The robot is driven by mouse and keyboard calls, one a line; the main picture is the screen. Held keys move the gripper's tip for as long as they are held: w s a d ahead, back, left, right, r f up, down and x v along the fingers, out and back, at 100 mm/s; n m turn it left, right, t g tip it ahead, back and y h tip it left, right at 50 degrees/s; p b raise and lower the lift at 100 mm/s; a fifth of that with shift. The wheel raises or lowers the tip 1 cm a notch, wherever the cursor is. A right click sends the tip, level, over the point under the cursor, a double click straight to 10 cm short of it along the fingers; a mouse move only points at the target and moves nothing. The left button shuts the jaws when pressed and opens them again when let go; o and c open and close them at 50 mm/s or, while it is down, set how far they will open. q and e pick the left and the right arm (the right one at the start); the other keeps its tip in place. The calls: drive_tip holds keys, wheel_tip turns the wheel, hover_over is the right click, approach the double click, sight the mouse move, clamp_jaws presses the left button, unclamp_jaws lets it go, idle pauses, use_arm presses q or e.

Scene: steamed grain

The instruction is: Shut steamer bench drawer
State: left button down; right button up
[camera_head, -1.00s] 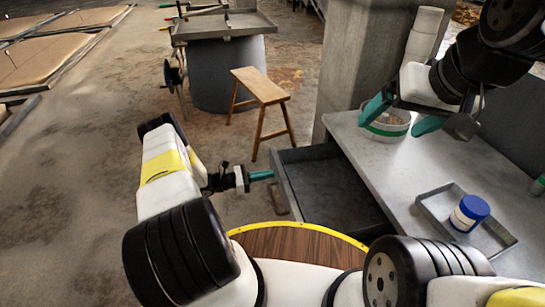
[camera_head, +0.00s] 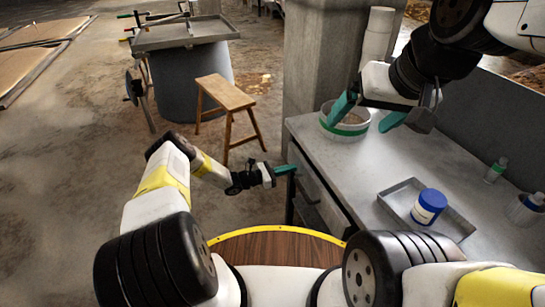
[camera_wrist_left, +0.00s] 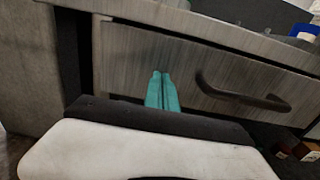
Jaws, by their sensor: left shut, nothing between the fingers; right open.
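The steamer bench (camera_head: 410,165) stands at the right. Its drawer (camera_head: 316,186) is pushed in, its front close to the bench frame; I cannot tell whether a small gap is left. In the left wrist view the grey drawer front (camera_wrist_left: 140,50) fills the middle, with a dark curved handle (camera_wrist_left: 240,98) right of my fingers. My left gripper (camera_head: 286,169) is shut and empty, its teal fingertips (camera_wrist_left: 161,80) at the drawer front, seemingly touching it. My right gripper (camera_head: 368,113) is open and empty above the bench top, near a pale bowl.
The pale bowl with a green band (camera_head: 345,120) stands at the bench's far end. A grey tray (camera_head: 398,190) holds a blue-lidded jar (camera_head: 429,206). A small bottle (camera_head: 495,171) stands at the right. A wooden stool (camera_head: 225,94) stands beyond, with open floor to the left.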

use_arm(q)
drive_tip(key=x, duration=0.5)
drive_tip(key=shift+w+d, duration=0.1)
drive_tip(key=shift+d, duration=0.05)
drive_tip(key=shift+r, duration=0.1)
